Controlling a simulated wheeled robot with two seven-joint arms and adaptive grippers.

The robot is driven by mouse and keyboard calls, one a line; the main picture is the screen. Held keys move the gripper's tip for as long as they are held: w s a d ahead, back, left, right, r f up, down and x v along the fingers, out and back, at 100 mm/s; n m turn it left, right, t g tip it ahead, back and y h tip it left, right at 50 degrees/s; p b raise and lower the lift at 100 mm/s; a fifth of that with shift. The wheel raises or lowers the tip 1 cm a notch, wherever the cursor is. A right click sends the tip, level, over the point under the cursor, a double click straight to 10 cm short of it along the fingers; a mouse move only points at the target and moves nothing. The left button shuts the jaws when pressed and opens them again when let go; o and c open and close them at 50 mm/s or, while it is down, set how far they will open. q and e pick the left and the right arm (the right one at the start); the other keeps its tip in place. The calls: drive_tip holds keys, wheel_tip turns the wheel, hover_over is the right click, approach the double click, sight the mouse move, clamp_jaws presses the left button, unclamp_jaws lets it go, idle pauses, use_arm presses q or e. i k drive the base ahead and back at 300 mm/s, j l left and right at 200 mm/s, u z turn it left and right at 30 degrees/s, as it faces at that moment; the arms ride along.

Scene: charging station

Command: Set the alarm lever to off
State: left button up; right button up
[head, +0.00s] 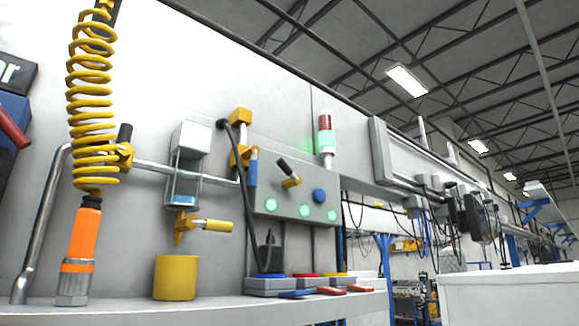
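A lever with a black handle and a yellow base (289,175) sits on the grey control box (262,203) on the wall; its handle tilts up and to the left. I take it for the alarm lever, but no label is readable. The box also has a blue knob (319,195) and several lit green lights along its lower part. Above it stands a signal light (325,135) with a red upper part, and a green glow shows beside it. Neither of my grippers is in view, so nothing touches the lever.
A pipe (155,166) runs along the wall with yellow valves. An orange hose fitting (84,240) hangs below a yellow coiled hose (91,110) at left. A yellow cup (176,277) stands on the shelf (215,312). A black cable (231,185) hangs left of the box.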

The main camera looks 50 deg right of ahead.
sight(285, 167)
drive_tip(key=z, duration=1.8)
